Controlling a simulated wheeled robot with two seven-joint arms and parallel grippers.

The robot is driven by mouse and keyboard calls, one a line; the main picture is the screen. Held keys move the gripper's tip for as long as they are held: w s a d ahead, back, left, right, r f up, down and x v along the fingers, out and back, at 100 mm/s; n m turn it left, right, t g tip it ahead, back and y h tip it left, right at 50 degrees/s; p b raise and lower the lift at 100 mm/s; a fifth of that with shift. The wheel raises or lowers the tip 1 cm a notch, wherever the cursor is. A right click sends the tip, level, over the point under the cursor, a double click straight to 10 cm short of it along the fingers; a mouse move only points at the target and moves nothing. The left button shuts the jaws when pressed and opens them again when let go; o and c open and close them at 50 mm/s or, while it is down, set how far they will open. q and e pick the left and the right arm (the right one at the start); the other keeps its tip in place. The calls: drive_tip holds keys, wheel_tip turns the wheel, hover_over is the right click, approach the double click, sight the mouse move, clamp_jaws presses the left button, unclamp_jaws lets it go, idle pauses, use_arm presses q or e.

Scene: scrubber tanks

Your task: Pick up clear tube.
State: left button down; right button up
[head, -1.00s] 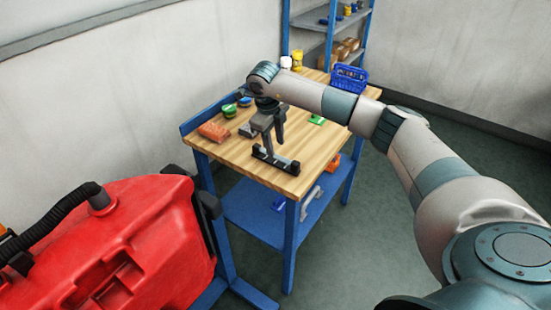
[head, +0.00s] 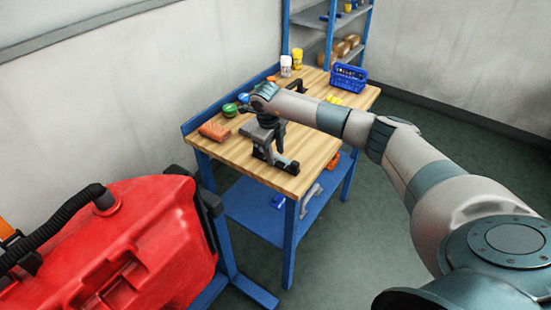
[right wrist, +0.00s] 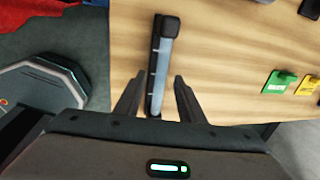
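The clear tube (right wrist: 163,60) is a pale see-through cylinder with a black end (right wrist: 170,27), lying in a dark holder on the wooden bench. In the head view the dark holder (head: 290,166) is near the bench's front edge, and my arm partly hides the tube. My right gripper (head: 268,150) is low over it. In the right wrist view its two fingers (right wrist: 160,80) are spread apart on either side of the tube. My left gripper is not in view.
The bench (head: 318,150) also bears an orange-red block (head: 214,131), a green round item (head: 229,110), a blue basket (head: 348,77) and bottles at the back. A green tag (right wrist: 280,82) lies to the right. A red machine (head: 130,240) stands close at left.

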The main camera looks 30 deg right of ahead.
sight(275, 155)
clamp_jaws()
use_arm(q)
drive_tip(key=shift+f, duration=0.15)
use_arm(e)
drive_tip(key=shift+r, duration=0.2)
